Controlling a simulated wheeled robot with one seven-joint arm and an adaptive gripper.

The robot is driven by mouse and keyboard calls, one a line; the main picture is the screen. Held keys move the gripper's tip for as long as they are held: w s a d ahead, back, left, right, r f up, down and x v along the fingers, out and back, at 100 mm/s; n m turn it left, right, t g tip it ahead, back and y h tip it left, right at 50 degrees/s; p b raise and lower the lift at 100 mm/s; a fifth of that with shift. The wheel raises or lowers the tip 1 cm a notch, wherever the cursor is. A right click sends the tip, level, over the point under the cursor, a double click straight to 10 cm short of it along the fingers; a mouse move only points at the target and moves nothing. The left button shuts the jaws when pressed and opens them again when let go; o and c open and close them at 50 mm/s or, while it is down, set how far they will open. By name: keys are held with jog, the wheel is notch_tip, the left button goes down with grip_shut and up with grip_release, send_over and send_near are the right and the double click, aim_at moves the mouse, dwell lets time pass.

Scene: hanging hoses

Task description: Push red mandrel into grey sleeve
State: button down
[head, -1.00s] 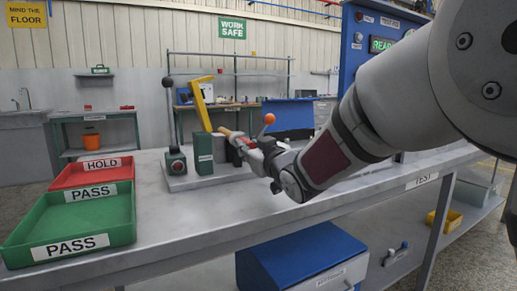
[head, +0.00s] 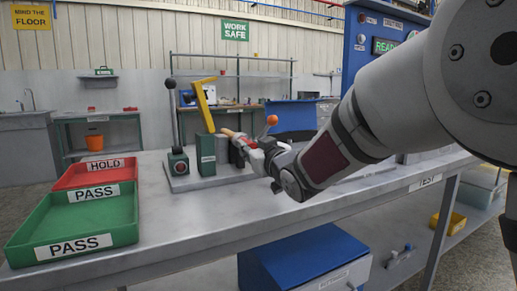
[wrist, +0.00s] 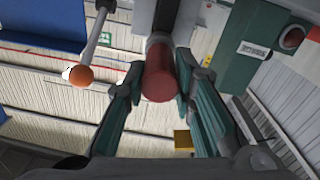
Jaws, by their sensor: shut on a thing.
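The red mandrel (wrist: 159,76) shows in the wrist view as a short red cylinder with its round end towards me, between the two teal fingers of my gripper (wrist: 161,70). My gripper is shut on it. The grey sleeve (wrist: 159,40) lies in line just beyond the mandrel; how far the mandrel is inside it I cannot tell. In the head view my gripper (head: 247,147) is at the bench fixture, beside the green labelled block (head: 206,156), and a bit of red shows at its fingers. The sleeve is mostly hidden there.
An orange-knobbed lever (head: 272,120) stands close to my gripper. A yellow arm (head: 205,107) rises above the green block, and a black-knobbed lever (head: 172,110) stands left of it. The red HOLD tray (head: 75,178) and green PASS tray (head: 125,228) sit at the bench's left; the bench front is clear.

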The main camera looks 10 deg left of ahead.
jog(key=shift+w+a, duration=0.25)
jog(key=shift+w, duration=0.05)
dwell(0.5)
jog(key=c, duration=1.2)
grip_release()
jog(key=shift+c, duration=0.2)
jog(key=v, duration=1.2)
jog(key=shift+w+d, duration=0.1)
jog(key=shift+d, duration=0.05)
